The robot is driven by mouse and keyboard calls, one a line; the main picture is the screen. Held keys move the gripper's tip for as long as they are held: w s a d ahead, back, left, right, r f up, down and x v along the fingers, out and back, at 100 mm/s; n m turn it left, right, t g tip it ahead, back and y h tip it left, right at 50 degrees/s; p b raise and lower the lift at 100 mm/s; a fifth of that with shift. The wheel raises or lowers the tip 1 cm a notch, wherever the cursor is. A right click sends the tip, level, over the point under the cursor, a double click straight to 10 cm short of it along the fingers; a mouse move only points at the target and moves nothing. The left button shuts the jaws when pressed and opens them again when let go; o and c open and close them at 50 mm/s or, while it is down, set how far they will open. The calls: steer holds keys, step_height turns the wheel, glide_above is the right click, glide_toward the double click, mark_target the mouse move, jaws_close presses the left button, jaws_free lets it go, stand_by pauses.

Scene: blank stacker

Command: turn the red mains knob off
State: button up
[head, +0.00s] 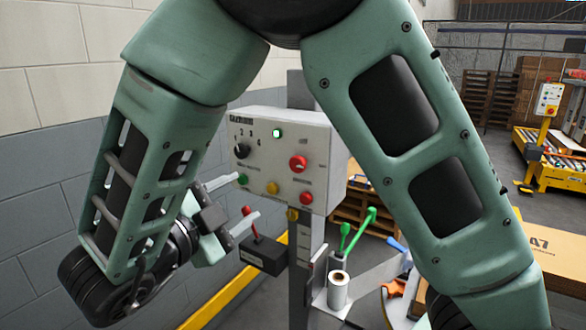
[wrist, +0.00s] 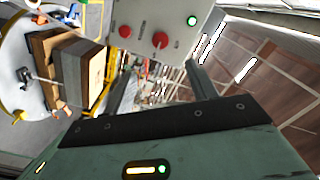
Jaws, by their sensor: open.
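The red knob (head: 298,163) is on the front of a light grey control box (head: 325,150), right of a lit green lamp (head: 277,133). In the wrist view the knob (wrist: 160,40) has a pale mark on its face, and a second red control (wrist: 125,31) is beside it. That second control, a red button (head: 306,198), sits below the knob in the head view. My gripper (head: 240,202) is open and empty, in front of the box's lower left part. In the wrist view its two fingers (wrist: 160,78) point towards the panel, apart from the knob.
The panel also carries a black selector (head: 242,150), a green button (head: 243,179) and a yellow button (head: 272,187). A red-handled lever on a black box (head: 263,257) stands below. Green levers (head: 358,230) and a white roll (head: 339,290) are lower right. A block wall is left.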

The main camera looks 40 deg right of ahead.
mark_target(296, 165)
steer(key=p+x, duration=0.1)
steer(key=x, duration=0.4)
steer(key=p+x, duration=0.1)
steer(key=x, duration=0.5)
steer(key=p+x, duration=0.2)
steer(key=x, duration=0.4)
steer(key=shift+s+d+r, duration=0.25)
steer(key=shift+s, duration=0.05)
steer(key=c, duration=1)
